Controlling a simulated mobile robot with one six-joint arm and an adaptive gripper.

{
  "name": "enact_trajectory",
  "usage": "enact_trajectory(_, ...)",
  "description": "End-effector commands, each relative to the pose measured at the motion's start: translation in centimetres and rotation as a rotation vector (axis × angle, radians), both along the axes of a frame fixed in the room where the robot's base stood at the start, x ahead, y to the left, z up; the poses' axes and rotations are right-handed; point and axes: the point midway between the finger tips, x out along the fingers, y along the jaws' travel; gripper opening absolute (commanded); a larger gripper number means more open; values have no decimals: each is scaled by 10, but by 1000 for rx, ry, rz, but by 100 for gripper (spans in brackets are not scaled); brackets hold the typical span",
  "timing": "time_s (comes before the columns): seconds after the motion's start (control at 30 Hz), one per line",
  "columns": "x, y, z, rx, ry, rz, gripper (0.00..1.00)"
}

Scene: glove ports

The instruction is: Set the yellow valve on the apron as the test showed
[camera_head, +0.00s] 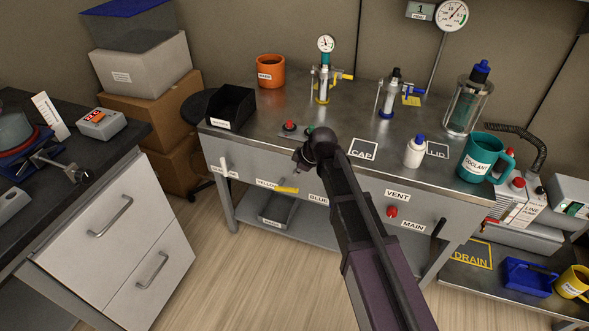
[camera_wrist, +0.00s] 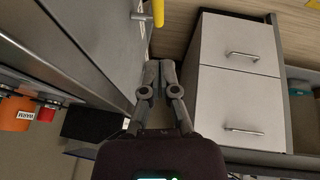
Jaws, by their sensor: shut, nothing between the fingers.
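The yellow valve (camera_head: 287,189) is a small yellow lever on the front apron of the steel bench, beside a YELLOW label (camera_head: 265,184). Its handle lies roughly level, pointing right. In the wrist view a yellow handle (camera_wrist: 158,13) shows at the top edge, partly cut off. My gripper (camera_head: 299,158) is at the bench's front edge, above the valve in the picture and apart from it. In the wrist view its fingers (camera_wrist: 160,66) are shut and empty, with the tips short of the handle. A BLUE label (camera_head: 318,200) is right of the valve; my arm hides the area beside it.
A gauge stand with a yellow lever (camera_head: 324,72) and another with a blue lever (camera_head: 390,93) stand on the bench. A black bin (camera_head: 232,106) and red button (camera_head: 290,125) are near its front. A red knob (camera_head: 391,211) and white handle (camera_head: 224,164) are on the apron. Floor is clear.

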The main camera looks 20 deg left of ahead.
Motion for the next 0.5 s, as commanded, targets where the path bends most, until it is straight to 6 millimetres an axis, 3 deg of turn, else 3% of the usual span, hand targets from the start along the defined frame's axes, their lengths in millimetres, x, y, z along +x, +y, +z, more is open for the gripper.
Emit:
enact_trajectory(0.2, -2, -10, 19, 0, 0, 0, 0)
enact_trajectory(0.5, -3, -16, 25, 0, 0, 0, 0)
